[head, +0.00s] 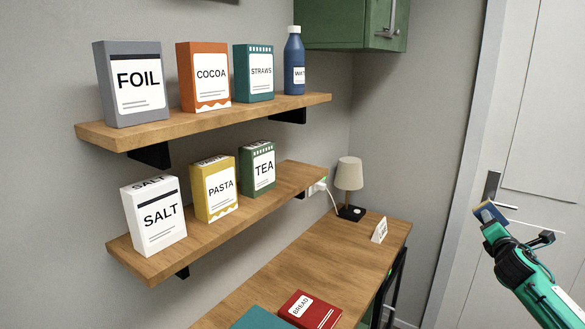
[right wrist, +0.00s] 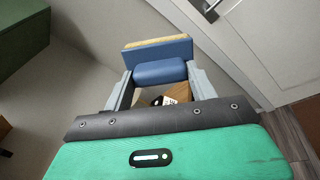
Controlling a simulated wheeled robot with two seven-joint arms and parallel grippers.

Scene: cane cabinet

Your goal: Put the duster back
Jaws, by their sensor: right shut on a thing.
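The duster (head: 487,212) is a small blue block with a yellowish face. It is held in the air at the right of the head view, in front of the door. My right gripper (head: 494,230) is shut on it. In the right wrist view the duster (right wrist: 158,50) spans the top middle, and the grey fingers of my right gripper (right wrist: 160,73) close on both sides of its blue grip. My left gripper is in neither view.
An upper shelf (head: 200,122) and lower shelf (head: 215,228) hold several boxes; a blue bottle (head: 294,62) stands on the upper one. The wooden counter (head: 345,255) carries a lamp (head: 349,178), a small sign (head: 379,230) and a red BREAD box (head: 309,310). A green cabinet (head: 345,25) hangs above.

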